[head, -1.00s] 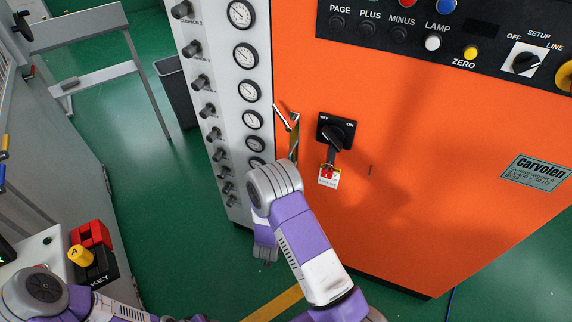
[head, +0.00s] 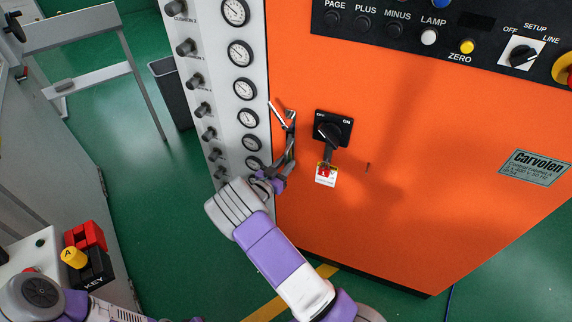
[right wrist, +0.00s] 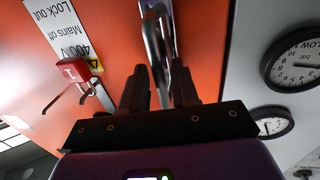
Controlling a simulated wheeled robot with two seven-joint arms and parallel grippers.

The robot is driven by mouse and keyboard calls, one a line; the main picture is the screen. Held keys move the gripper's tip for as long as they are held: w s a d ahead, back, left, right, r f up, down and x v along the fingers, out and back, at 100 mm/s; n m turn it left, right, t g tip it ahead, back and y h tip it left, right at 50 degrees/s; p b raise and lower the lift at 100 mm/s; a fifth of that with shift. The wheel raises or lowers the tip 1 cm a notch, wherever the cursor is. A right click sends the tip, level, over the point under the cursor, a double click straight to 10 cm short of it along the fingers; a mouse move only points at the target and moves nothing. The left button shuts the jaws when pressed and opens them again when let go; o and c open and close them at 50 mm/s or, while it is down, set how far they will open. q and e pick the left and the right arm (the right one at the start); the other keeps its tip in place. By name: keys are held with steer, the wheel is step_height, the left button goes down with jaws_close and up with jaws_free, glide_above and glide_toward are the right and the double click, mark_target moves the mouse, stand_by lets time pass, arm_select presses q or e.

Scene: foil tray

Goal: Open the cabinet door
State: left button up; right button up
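The cabinet's orange door (head: 400,215) looks closed, with no gap showing. A slim metal handle (head: 282,118) is on its left edge, beside the white gauge panel; its upper part is tilted out. My right gripper (head: 287,158) is at the lower part of this handle. In the right wrist view the handle (right wrist: 157,40) runs between the two fingertips of my right gripper (right wrist: 160,75). The gap is narrow, and I cannot tell whether the fingers press on the handle. My left arm shows at the bottom left, its gripper out of view.
A black rotary switch (head: 332,130) with a red lock and white tag (head: 326,176) sits right of the handle. Gauges and knobs line the white panel (head: 233,95). A key box (head: 90,262) is at lower left, a grey bin (head: 172,95) behind.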

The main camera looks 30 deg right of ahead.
steer(key=shift+w+d, duration=0.2)
steer(key=shift+d, duration=0.2)
jaws_close()
